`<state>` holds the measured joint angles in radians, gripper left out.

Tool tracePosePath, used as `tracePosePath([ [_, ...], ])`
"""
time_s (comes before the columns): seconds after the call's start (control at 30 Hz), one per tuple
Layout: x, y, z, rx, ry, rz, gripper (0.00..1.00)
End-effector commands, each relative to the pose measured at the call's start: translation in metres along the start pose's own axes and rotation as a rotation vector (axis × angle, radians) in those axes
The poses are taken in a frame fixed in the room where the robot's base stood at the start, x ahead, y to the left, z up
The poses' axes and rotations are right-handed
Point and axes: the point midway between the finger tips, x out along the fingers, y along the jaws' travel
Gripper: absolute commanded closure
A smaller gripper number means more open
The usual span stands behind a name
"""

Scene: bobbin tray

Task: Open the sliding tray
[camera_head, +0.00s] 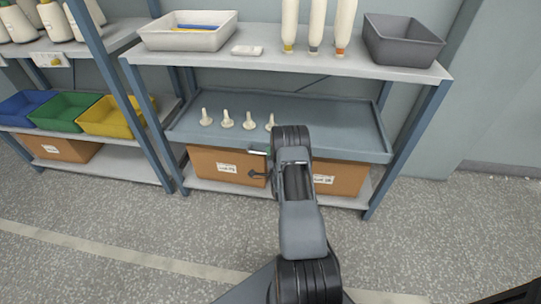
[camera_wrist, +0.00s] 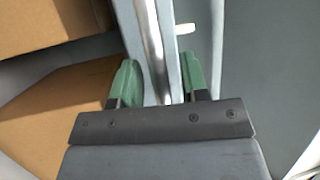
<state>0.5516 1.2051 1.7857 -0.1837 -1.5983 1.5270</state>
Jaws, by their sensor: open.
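The sliding tray (camera_head: 330,118) is a blue-grey shallow tray on the middle level of the shelf rack, with several cream bobbins (camera_head: 227,119) standing in it. Its bright metal handle (camera_head: 258,152) is on the front edge, just left of my arm. In the wrist view my gripper (camera_wrist: 160,78) is open, with green fingertips apart. The handle bar (camera_wrist: 152,40) and the tray's front edge run between the fingers. I cannot tell whether either finger touches them. In the head view my arm hides most of the gripper.
Cardboard boxes (camera_head: 225,167) sit on the shelf below the tray. Above it are a white bin (camera_head: 190,38), a dark grey bin (camera_head: 402,42) and cream bottles. Blue rack posts (camera_head: 408,145) stand either side.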

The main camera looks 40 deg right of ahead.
Motion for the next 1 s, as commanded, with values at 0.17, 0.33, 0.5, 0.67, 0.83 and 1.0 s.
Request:
tracePosePath([
  [0.17,0.0005,-0.0001,0.0000,0.000,0.000,0.000,0.59],
  [0.33,0.0003,-0.0001,0.0000,0.000,0.000,0.000,0.68],
  [0.5,0.0002,-0.0001,-0.0001,0.000,0.000,0.000,0.85],
  [0.67,0.0002,-0.0001,-0.0001,0.000,0.000,0.000,1.00],
  [0.83,0.0002,-0.0001,-0.0001,0.000,0.000,0.000,1.00],
  [1.0,0.0003,0.0001,0.0003,0.000,0.000,0.000,1.00],
])
